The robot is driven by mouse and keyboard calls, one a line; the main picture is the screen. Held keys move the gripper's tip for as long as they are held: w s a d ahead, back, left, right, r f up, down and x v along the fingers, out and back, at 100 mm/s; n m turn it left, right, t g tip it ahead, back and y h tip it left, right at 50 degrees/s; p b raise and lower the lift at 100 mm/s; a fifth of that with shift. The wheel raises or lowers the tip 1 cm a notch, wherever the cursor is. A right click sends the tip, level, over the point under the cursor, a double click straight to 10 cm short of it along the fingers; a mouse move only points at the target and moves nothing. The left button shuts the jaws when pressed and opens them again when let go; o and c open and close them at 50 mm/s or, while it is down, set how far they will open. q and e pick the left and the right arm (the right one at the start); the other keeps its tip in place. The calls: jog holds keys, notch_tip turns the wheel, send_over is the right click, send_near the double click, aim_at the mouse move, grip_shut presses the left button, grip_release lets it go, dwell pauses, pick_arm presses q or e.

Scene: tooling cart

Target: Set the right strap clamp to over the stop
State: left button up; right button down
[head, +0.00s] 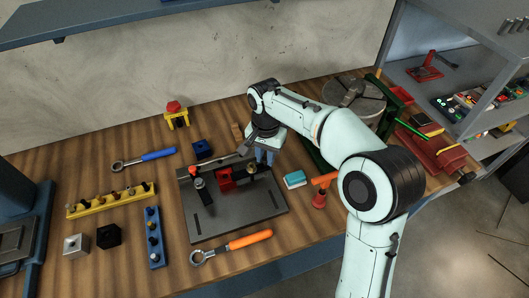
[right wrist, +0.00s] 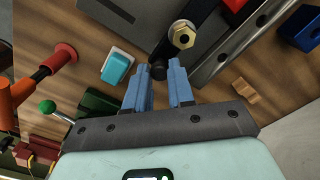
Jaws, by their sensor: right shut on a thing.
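A dark grey fixture plate (head: 235,215) lies on the wooden bench with a red block (head: 226,182) on it. The right strap clamp (right wrist: 200,28), a dark bar with a brass nut (right wrist: 183,37), is at the plate's right side. My right gripper (right wrist: 159,66) is shut on the dark rounded end of this clamp, between its blue fingertips. In the head view the right gripper (head: 264,164) reaches down at the plate's back right and partly hides the clamp. The left strap clamp (head: 199,184) stands at the plate's left. I cannot single out the stop.
A teal-and-white block (head: 295,179) and a red-orange tool (head: 320,196) lie right of the plate. An orange-handled wrench (head: 232,246) lies in front. Yellow (head: 110,201) and blue (head: 154,238) racks stand left.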

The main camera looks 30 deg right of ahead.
dwell(0.6)
jog(key=c, duration=1)
grip_release()
jog(key=shift+s, duration=0.1)
jog(key=shift+r, duration=0.1)
pick_arm(q)
jog(key=w+r+p, duration=0.2)
jog(key=r, duration=0.1)
jog(key=shift+w+r+p, duration=0.1)
jog(key=shift+r+p, duration=0.1)
jog(key=shift+p, duration=0.2)
pick_arm(e)
notch_tip(320, 180, up, 13)
jog(key=shift+r, duration=0.1)
